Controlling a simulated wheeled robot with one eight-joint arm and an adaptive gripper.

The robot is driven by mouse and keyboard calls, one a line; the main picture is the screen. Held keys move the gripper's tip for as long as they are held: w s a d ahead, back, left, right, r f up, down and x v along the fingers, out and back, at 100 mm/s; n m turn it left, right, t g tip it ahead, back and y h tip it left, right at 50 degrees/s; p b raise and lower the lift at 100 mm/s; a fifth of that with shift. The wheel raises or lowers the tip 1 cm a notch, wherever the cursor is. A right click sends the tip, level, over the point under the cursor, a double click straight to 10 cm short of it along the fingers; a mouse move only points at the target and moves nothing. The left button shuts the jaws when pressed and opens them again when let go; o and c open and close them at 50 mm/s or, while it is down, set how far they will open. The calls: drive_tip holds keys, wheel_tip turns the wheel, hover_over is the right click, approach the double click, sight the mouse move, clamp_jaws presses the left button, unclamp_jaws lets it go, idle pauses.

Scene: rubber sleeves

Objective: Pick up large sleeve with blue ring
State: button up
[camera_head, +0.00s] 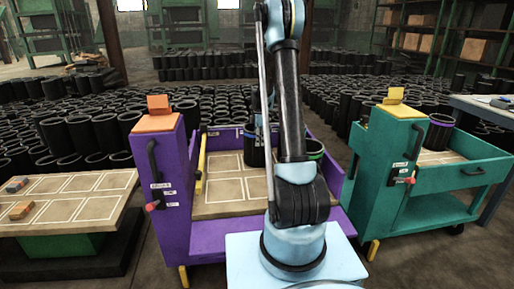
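A black sleeve (253,151) stands upright at the back of the purple cart's board, partly behind my arm. A thin bluish band seems to show near its top. Another black sleeve with a blue-purple ring (439,133) stands on the green cart at the right. The far end of my arm reaches down toward the sleeve in the purple cart. My gripper is mostly hidden behind my arm, and I cannot tell whether it touches or holds the sleeve.
The purple cart (175,190) has a marked wooden board (225,188), mostly bare at left. The green cart (385,170) stands to the right. A low table (70,205) with small blocks is at left. Many black sleeves (85,130) fill the floor behind.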

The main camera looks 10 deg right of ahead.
wheel_tip(320, 180, down, 3)
drive_tip(key=shift+r, duration=0.1)
clamp_jaws()
drive_tip(key=shift+r, duration=0.15)
idle(0.3)
